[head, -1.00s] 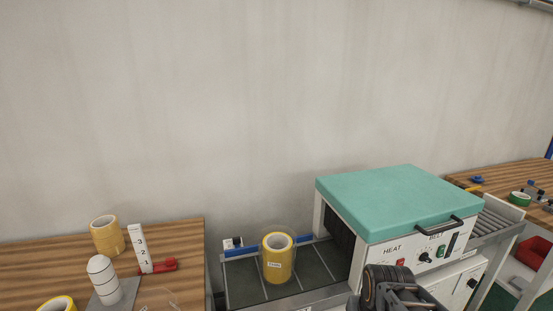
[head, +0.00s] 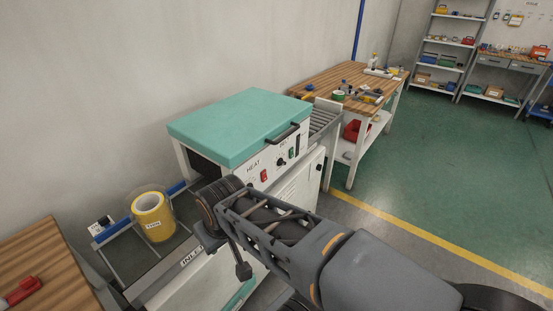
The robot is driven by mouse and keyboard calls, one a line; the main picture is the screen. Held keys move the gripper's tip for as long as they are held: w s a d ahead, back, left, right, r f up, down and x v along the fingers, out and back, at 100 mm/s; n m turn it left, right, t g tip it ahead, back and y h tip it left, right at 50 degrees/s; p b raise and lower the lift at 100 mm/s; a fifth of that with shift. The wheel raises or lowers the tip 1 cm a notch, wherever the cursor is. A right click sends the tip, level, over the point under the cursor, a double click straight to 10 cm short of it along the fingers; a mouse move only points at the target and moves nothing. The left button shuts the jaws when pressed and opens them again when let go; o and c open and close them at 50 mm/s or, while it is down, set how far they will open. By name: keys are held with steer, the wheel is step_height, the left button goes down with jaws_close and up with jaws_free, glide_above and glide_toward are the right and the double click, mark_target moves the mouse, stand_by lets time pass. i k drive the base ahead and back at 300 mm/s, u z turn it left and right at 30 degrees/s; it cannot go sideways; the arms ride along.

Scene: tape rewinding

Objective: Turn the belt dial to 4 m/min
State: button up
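The belt dial (head: 281,162) is a small black knob on the white front panel of the teal-topped machine (head: 236,128), under a partly readable label. A red switch (head: 264,176) sits to its left under the HEAT label. A small green button (head: 291,153) and a dark upright strip (head: 297,143) are to its right. The dial's scale and pointer are too small to read. My arm (head: 285,225) reaches from the lower right to in front of the machine's inlet end. A narrow dark part hangs at its far end. I cannot make out gripper fingers, and nothing of mine visibly touches the dial.
A yellow tape roll (head: 152,216) stands on the inlet belt at the left. A wooden table (head: 40,265) with a red tool is at the lower left. Rollers lead from the machine toward a workbench (head: 325,78). Green floor (head: 440,180) is open at the right.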

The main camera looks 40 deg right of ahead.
mark_target(281, 161)
steer(key=z, duration=1.25)
steer(key=k, duration=0.35)
steer(key=u, duration=0.6)
steer(key=i, duration=0.55)
steer(key=z, duration=0.45)
